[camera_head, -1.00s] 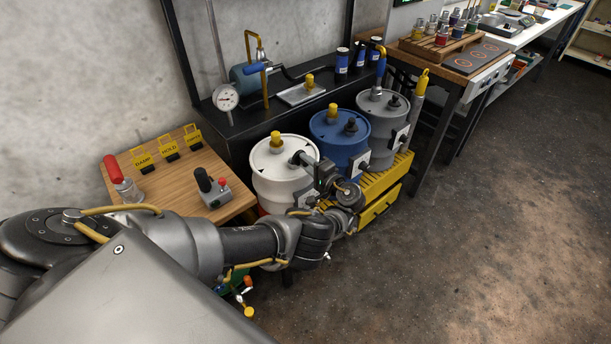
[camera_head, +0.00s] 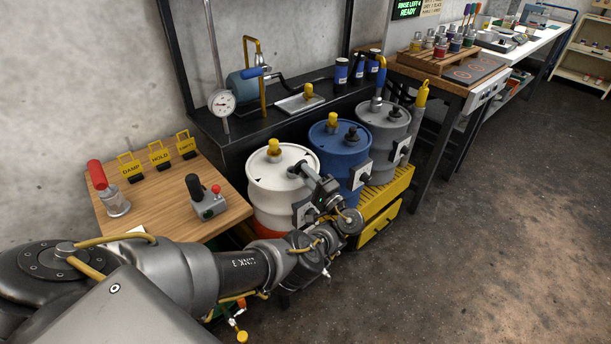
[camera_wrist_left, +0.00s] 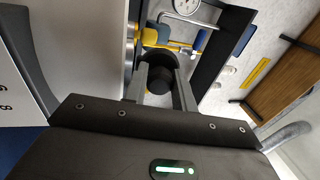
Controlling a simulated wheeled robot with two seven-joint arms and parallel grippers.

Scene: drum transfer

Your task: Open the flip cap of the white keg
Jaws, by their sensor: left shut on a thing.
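The white keg (camera_head: 268,197) stands at the front left of a row of drums, with a yellow cap (camera_head: 274,147) on its lid. My left gripper (camera_head: 297,171) reaches over the right side of the lid, at the keg's black flip cap. In the left wrist view the dark round flip cap (camera_wrist_left: 162,78) sits between the two fingers of my left gripper (camera_wrist_left: 160,80), which are shut on it. In the head view the gripper mostly hides this cap, and I cannot tell how far it is tilted. My right gripper is out of view.
A blue drum (camera_head: 335,148) and a grey drum (camera_head: 384,135) stand close behind the white keg, near a yellow slatted pallet (camera_head: 392,190). A wooden table (camera_head: 158,203) with a joystick box (camera_head: 208,201) lies to the left. A black shelf runs behind. The floor at right is clear.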

